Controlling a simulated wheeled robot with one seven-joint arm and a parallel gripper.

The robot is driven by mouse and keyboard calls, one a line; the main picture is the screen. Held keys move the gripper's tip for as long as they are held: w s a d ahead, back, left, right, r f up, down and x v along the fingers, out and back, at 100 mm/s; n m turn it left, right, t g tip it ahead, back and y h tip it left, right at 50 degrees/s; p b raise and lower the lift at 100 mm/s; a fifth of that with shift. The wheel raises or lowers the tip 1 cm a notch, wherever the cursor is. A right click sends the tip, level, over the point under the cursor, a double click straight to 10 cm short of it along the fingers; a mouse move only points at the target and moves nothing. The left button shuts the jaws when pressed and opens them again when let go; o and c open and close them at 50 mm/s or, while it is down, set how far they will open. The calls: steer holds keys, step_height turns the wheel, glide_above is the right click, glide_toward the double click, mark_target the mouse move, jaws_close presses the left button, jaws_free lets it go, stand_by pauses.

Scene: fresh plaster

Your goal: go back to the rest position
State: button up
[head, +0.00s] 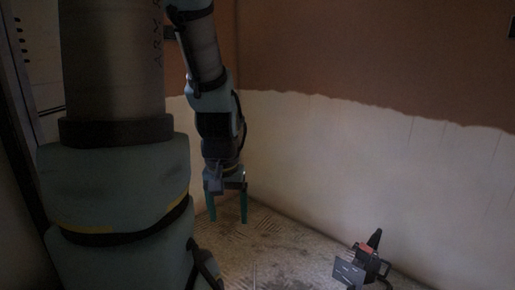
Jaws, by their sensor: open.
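My gripper (228,208) hangs from my arm near the middle of the head view and points down. Its two teal fingers are apart, with nothing visible between them. It is above the speckled floor, in front of the corner where the walls meet. My arm's large near links fill the left part of the view and hide what is behind them.
A small dark device (369,268) with a flat plate and an upright black part stands on the floor (262,238) at the lower right. The wall (330,140) is pale below and brown above. Floor between gripper and device looks clear.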

step_height(320, 180, up, 26)
steer(key=p, duration=2.4)
steer(key=shift+r, duration=0.25)
